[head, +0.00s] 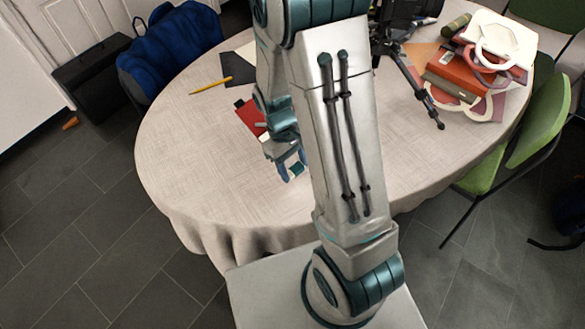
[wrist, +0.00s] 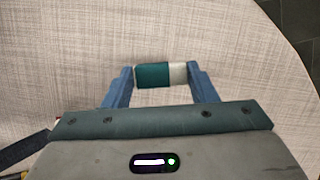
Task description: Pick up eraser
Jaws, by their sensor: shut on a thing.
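The eraser (wrist: 152,75) is a small block, teal on its left part and white on its right end in the wrist view. My gripper (wrist: 161,76) is shut on it, with one blue finger at each end. In the head view my gripper (head: 292,172) points down over the near left part of the round table (head: 215,170), with the teal end of the eraser (head: 297,169) between its fingers. I cannot tell how far the eraser is above the cloth.
A red notebook (head: 250,117) lies just behind my gripper. A pencil (head: 210,86) and a dark sheet (head: 238,68) lie farther back. A black tripod (head: 420,90) and stacked books (head: 462,70) stand at the right. The table's near left is clear.

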